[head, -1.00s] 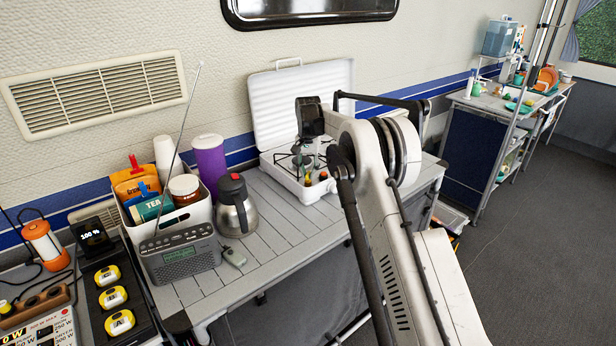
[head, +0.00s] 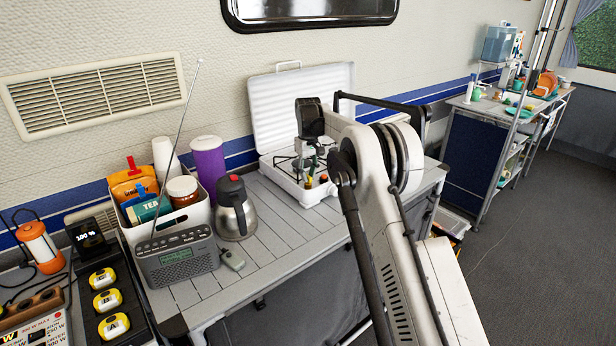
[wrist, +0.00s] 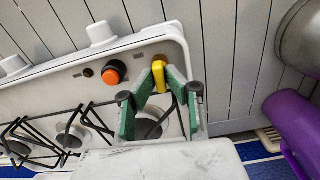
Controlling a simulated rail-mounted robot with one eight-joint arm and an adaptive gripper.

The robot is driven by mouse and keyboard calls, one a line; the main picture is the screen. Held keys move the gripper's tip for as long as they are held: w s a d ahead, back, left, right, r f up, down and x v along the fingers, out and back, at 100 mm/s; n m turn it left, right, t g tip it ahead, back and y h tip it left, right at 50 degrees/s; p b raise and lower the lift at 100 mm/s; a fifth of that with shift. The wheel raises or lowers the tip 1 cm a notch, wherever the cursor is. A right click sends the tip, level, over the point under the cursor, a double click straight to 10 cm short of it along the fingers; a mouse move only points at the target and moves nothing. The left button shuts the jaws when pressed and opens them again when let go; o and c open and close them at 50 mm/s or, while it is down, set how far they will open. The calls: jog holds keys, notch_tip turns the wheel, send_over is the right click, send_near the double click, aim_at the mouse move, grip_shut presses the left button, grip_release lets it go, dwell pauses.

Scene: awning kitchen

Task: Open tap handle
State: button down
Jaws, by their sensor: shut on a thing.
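The yellow tap handle (wrist: 178,84) sits on the front panel of a white camping stove (head: 280,166). In the wrist view it lies between the green-padded fingers of my gripper (wrist: 163,84), which are shut on it. An orange-red knob (wrist: 115,72) is beside the handle in the wrist view, apart from the fingers.
Black pot supports (wrist: 83,122) and burners lie close to my fingers. The stove's raised lid (head: 290,105) stands behind. A steel jug (head: 234,210), a purple container (head: 208,158) and a radio (head: 178,258) are to the left.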

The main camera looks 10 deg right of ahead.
aim_at(308, 176)
jog(key=shift+n, duration=0.6)
jog(key=c, duration=1.8)
grip_release()
notch_tip(308, 176, up, 12)
jog(key=shift+r, duration=0.1)
